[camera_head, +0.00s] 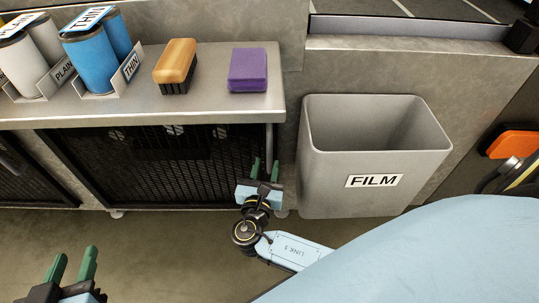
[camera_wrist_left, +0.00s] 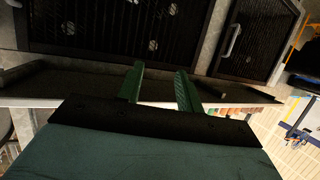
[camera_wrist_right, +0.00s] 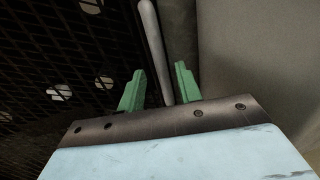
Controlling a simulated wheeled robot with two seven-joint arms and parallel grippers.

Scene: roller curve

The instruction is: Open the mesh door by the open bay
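A dark mesh door (camera_head: 150,165) stands under the grey bench, and its panel also fills the left of the right wrist view (camera_wrist_right: 40,70). A second mesh door (camera_head: 25,180) with a handle (camera_head: 10,163) is at the far left; I see no open bay clearly. My right gripper (camera_head: 264,170) is low by the bench's right end. Its green fingers (camera_wrist_right: 158,85) are open on either side of a pale grey upright bar (camera_wrist_right: 150,50); I cannot tell whether that is a handle or a bench leg. My left gripper (camera_head: 73,265) is open and empty at the lower left.
A grey FILM bin (camera_head: 375,200) stands on the floor close right of my right gripper. The bench top (camera_head: 210,105) holds blue and white rolls, a brown brush (camera_head: 176,62) and a purple block (camera_head: 248,70). Floor (camera_head: 170,245) is clear between my grippers.

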